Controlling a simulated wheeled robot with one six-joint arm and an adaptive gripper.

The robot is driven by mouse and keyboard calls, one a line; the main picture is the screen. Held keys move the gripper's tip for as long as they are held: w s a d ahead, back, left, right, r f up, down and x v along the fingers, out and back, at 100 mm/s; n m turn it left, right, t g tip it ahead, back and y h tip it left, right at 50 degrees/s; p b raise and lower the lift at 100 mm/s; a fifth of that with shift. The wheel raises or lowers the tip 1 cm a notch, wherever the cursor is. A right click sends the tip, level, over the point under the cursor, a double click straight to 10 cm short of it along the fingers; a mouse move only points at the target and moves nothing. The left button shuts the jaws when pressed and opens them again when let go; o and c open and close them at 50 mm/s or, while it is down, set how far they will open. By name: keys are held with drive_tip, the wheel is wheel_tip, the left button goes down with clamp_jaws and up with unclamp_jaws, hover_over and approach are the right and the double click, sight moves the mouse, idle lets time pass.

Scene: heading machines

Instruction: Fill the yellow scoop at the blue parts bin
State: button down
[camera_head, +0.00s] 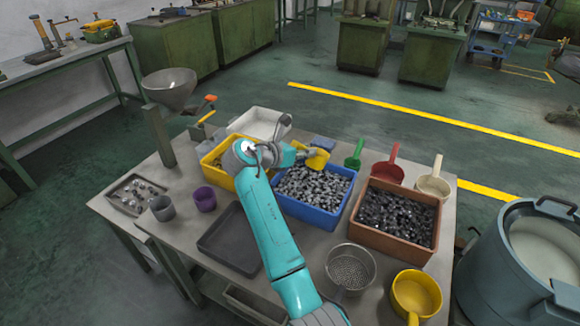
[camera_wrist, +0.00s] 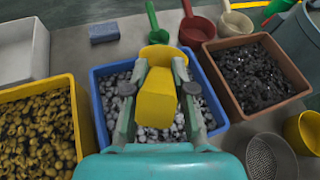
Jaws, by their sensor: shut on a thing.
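The blue parts bin (camera_head: 331,221) stands on the table, filled with grey metal parts. It also shows in the wrist view (camera_wrist: 103,110), under my gripper. My gripper (camera_head: 304,154) is shut on the yellow scoop (camera_head: 318,159) above the bin's back part. In the wrist view the scoop (camera_wrist: 156,97) lies between the two fingers of my gripper (camera_wrist: 160,75), its far end pointing to the back rim. I cannot tell whether the scoop touches the parts or holds any.
A brown bin (camera_head: 375,240) of dark parts is right of the blue bin, a yellow bin (camera_wrist: 74,110) of brass-coloured parts left. Green (camera_head: 355,155), red (camera_head: 388,170) and cream (camera_head: 434,183) scoops stand behind. A blue block (camera_wrist: 104,33) lies behind the blue bin.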

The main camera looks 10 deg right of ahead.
sight(310, 161)
drive_tip(key=shift+w+d, duration=0.2)
drive_tip(key=shift+d, duration=0.05)
drive_tip(key=shift+w+d+f+g+y, duration=0.1)
drive_tip(key=shift+d+f+g+y, duration=0.15)
drive_tip(key=shift+f+y, duration=0.25)
drive_tip(key=shift+w+d+f+g+y, duration=0.1)
drive_tip(key=shift+f+g+y, duration=0.3)
drive_tip(key=shift+y, duration=0.2)
drive_tip(key=f+g+y, duration=0.1)
drive_tip(key=d+f+y, duration=0.1)
drive_tip(key=f+y, duration=0.1)
drive_tip(key=shift+w+f+m+g, duration=0.15)
drive_tip(key=shift+w+m+g, duration=0.05)
drive_tip(key=shift+m+g, duration=0.15)
drive_tip(key=f, duration=0.2)
drive_tip(key=shift+w+d+f, duration=0.1)
drive_tip(key=shift+d+f, duration=0.1)
drive_tip(key=shift+f, duration=0.1)
wheel_tip(310, 161, down, 5)
drive_tip(key=t+h, duration=0.3)
drive_tip(key=h, duration=0.2)
drive_tip(key=shift+s+a+r+t+h, duration=0.1)
drive_tip(key=shift+a+r+t+h, duration=0.2)
drive_tip(key=shift+r, duration=1.55)
drive_tip(key=shift+s+a+r+t+h, duration=0.1)
drive_tip(key=shift+r+h, duration=0.25)
drive_tip(key=shift+r, duration=1.55)
drive_tip(key=shift+a+r+t+h, duration=0.1)
drive_tip(key=shift+r+t+h, duration=0.2)
drive_tip(key=shift+r, duration=1.55)
